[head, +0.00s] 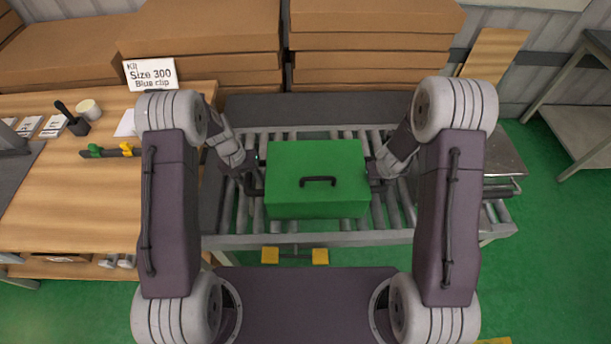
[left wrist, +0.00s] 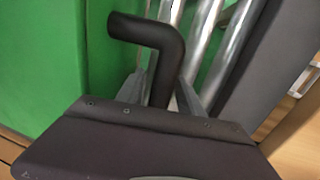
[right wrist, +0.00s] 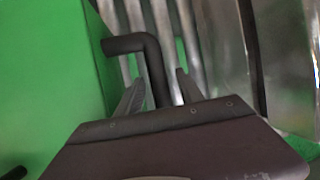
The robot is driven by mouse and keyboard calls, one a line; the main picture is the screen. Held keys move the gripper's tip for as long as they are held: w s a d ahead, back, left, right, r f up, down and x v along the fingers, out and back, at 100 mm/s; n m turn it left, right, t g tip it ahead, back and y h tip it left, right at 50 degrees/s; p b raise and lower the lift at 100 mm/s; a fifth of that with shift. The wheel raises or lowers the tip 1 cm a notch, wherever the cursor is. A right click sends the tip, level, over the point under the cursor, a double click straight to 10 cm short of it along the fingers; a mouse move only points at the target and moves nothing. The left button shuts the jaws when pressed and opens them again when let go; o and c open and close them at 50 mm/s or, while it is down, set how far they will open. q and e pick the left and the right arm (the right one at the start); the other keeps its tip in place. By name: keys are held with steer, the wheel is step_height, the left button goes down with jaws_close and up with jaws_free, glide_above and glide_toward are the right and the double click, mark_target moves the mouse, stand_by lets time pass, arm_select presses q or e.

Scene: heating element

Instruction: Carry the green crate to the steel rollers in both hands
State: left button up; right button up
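The green crate (head: 290,160) is level over the steel rollers (head: 379,212), near the middle of the head view. I cannot tell for certain whether its underside touches them. Dark bent handles stick out from both sides. My left gripper (head: 251,180) is at the left handle; its open fingers stand either side of the handle (left wrist: 165,70) in the left wrist view. My right gripper (head: 376,175) is at the right handle; its open fingers straddle the handle (right wrist: 155,70) with visible gaps in the right wrist view.
Cardboard boxes (head: 200,35) are stacked behind the rollers. A wooden bench (head: 60,210) with a cup (head: 88,110), clips and a sign (head: 151,74) stands at left. A grey table (head: 590,125) is at far right. Green floor is open at right.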

arm_select(q)
steer(key=shift+r, duration=0.1)
arm_select(e)
steer(key=v, duration=1)
steer(key=shift+r, duration=0.4)
steer(key=shift+s+a+r, duration=0.15)
steer(key=shift+s+r, duration=0.2)
steer(key=shift+r, duration=0.1)
arm_select(q)
step_height(320, 180, up, 12)
steer(key=a, duration=0.2)
steer(key=shift+a+f, duration=0.15)
steer(key=shift+f, duration=0.1)
